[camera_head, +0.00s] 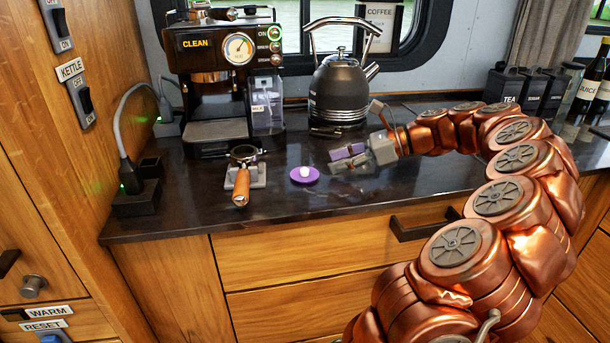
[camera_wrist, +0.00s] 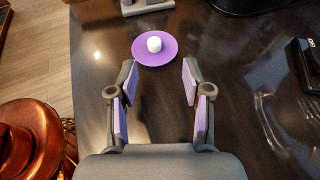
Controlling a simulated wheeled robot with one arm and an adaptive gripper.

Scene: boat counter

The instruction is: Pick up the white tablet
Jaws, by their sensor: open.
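The white tablet (camera_head: 305,171) sits on a small purple disc (camera_head: 293,176) on the dark counter. In the wrist view the tablet (camera_wrist: 154,44) is a short white cylinder near the middle of the purple disc (camera_wrist: 144,59). My gripper (camera_head: 345,159) is to the right of the disc in the head view, apart from it. In the wrist view my gripper (camera_wrist: 159,75) is open, with purple pads on both fingers and nothing between them. The tablet lies just beyond the fingertips, between their lines.
A portafilter with a wooden handle (camera_head: 241,186) rests left of the disc. The coffee machine (camera_head: 212,130) and a dark kettle (camera_head: 340,90) stand behind. The counter (camera_head: 320,200) is clear in front of the disc, up to its edge.

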